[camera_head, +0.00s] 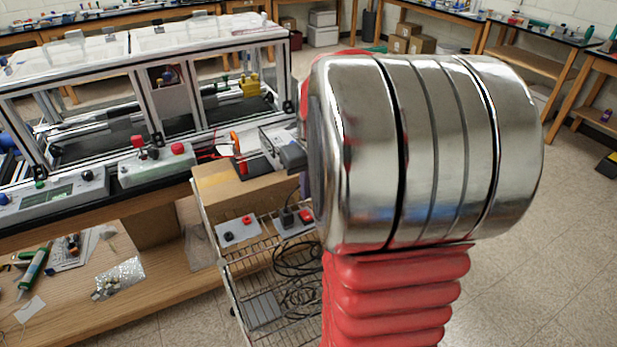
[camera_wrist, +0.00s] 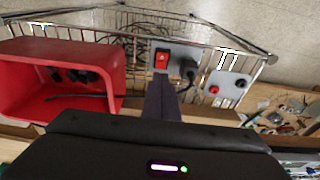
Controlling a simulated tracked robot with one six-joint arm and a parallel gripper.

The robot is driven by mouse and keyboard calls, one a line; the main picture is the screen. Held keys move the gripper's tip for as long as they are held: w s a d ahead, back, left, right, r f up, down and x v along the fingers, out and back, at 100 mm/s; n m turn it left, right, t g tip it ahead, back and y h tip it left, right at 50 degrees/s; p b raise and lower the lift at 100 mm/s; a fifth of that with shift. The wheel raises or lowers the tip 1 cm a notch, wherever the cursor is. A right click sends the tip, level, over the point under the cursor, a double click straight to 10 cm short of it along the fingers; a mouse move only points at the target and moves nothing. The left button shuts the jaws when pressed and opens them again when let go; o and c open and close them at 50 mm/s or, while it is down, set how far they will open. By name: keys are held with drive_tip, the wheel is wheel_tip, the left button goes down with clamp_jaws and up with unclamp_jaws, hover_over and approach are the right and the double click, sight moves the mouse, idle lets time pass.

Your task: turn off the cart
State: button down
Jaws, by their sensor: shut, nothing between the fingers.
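The cart (camera_head: 228,268) is a wire-rack cart beside the bench, partly hidden by my arm. A grey power box on it (camera_head: 297,221) carries a red switch, with a black plug beside it. In the wrist view the red rocker switch (camera_wrist: 161,60) is at upper centre, and the black plug (camera_wrist: 189,72) is to its right. My gripper (camera_wrist: 161,82) is shut and empty, its tips just below the switch in the picture. I cannot tell whether they touch the box. In the head view my arm hides most of the gripper.
A second grey plate (camera_wrist: 228,88) with a red and a black knob sits right of the switch. A red open bin (camera_wrist: 30,100) is at left. A cardboard box (camera_head: 225,192) stands on the cart's upper level. Black cables (camera_head: 295,262) lie in the basket.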

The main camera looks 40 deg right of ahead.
sight(308, 216)
drive_tip(key=f, duration=0.6)
drive_tip(key=shift+s+a, duration=0.1)
drive_tip(key=shift+s, duration=0.3)
drive_tip(key=shift+s, duration=0.1)
